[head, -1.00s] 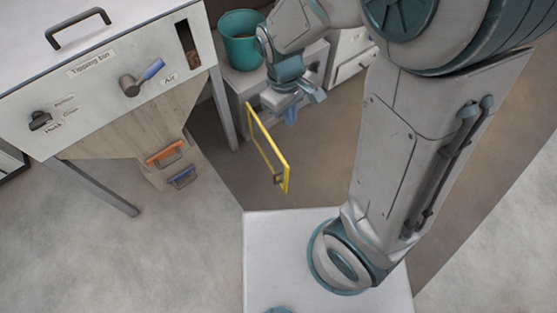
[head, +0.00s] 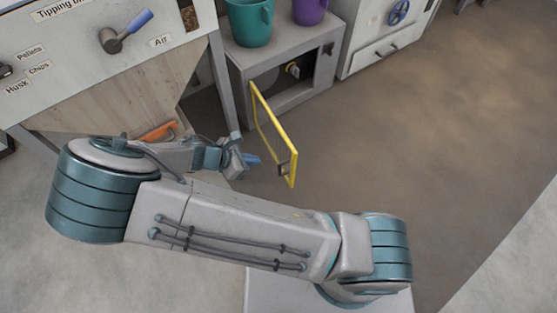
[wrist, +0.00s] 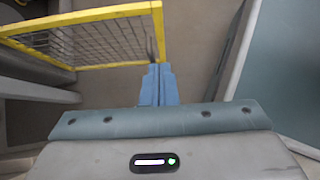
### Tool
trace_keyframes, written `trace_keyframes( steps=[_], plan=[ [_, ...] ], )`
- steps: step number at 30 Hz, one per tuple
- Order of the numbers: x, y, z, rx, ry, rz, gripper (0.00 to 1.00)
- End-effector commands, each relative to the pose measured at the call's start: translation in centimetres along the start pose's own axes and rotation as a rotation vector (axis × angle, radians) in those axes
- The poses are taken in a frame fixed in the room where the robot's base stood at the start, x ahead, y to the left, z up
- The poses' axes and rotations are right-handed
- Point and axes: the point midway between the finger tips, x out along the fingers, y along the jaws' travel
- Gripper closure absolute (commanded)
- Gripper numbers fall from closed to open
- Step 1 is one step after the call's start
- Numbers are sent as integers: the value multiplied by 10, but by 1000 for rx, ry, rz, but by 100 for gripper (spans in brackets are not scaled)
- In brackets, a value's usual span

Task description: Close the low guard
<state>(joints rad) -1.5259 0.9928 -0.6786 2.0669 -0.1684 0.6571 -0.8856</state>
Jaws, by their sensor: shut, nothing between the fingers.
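The low guard (head: 276,122) is a yellow-framed mesh panel. It stands swung out from the open front of a low grey cabinet (head: 238,62). A small dark catch (head: 285,168) sits near its free end. My gripper (head: 254,160) is left of the guard in the head view, its blue fingers shut and empty, pointing toward the panel. In the wrist view, the shut fingertips (wrist: 158,68) are close to the guard's free end (wrist: 157,30); I cannot tell whether they touch. The mesh (wrist: 95,42) extends left from there.
A round nozzle (head: 292,70) shows in the dark cabinet opening. Teal (head: 250,22) and purple (head: 309,10) containers stand on top. The tipping bin (head: 60,60), with a blue-handled Air lever (head: 126,32), is at left. Floor right of the guard is clear.

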Motion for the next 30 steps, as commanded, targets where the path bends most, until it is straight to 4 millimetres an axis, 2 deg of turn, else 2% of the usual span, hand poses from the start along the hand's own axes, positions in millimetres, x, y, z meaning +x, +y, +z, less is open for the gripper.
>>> trace_keyframes(
  steps=[5, 16, 22, 30],
  plan=[
    [23, 0, -2, -3, -5, 0, 100],
    [102, -1, -3, 0, -5, -1, 100],
    [121, 0, 18, 0, -2, 0, 100],
    [126, 0, 28, -2, -2, 1, 100]
  ],
)
